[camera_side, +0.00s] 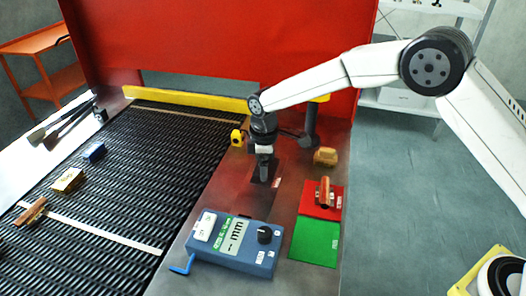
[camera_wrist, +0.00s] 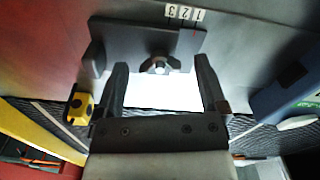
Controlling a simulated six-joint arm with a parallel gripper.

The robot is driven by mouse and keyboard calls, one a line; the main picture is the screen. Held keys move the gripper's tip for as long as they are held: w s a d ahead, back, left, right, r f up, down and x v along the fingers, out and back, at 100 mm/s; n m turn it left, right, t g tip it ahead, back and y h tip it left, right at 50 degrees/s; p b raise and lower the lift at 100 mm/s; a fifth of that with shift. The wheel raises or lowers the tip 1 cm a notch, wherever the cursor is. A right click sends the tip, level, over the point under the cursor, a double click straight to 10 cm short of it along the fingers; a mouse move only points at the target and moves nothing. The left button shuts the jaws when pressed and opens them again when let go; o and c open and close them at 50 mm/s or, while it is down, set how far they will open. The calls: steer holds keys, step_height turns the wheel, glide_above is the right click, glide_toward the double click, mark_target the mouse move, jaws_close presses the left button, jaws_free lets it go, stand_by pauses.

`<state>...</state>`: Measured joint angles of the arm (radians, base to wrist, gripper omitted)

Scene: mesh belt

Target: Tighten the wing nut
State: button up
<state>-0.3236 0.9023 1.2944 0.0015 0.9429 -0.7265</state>
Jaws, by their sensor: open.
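The wing nut (camera_wrist: 159,65) is a small dark grey piece at the lower edge of a dark grey plate (camera_wrist: 135,42) in the wrist view. White labels 1, 2 and 3 sit beside the plate's top edge. My gripper (camera_wrist: 164,72) is open, its two dark fingers wide apart on either side of the nut, with visible gaps and nothing held. In the side view my gripper (camera_side: 263,180) points down over a dark patch beside the belt. The nut cannot be made out there. The exact height of the fingertips relative to the nut cannot be told.
A blue gauge box (camera_side: 248,258) with an mm display stands in front. Red (camera_side: 310,208) and green (camera_side: 315,242) pads lie to the right, a copper-coloured part on the red one. A yellow object (camera_side: 237,138) and tan block (camera_side: 325,157) are nearby. The mesh belt (camera_side: 130,190) carries several pieces.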

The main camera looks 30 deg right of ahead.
steer(key=shift+f, duration=0.1)
jaws_close()
steer(key=shift+m, duration=0.5)
steer(key=m, duration=0.3)
steer(key=shift+m, duration=0.4)
steer(key=m, duration=1)
steer(key=shift+m, duration=0.4)
steer(key=m, duration=0.5)
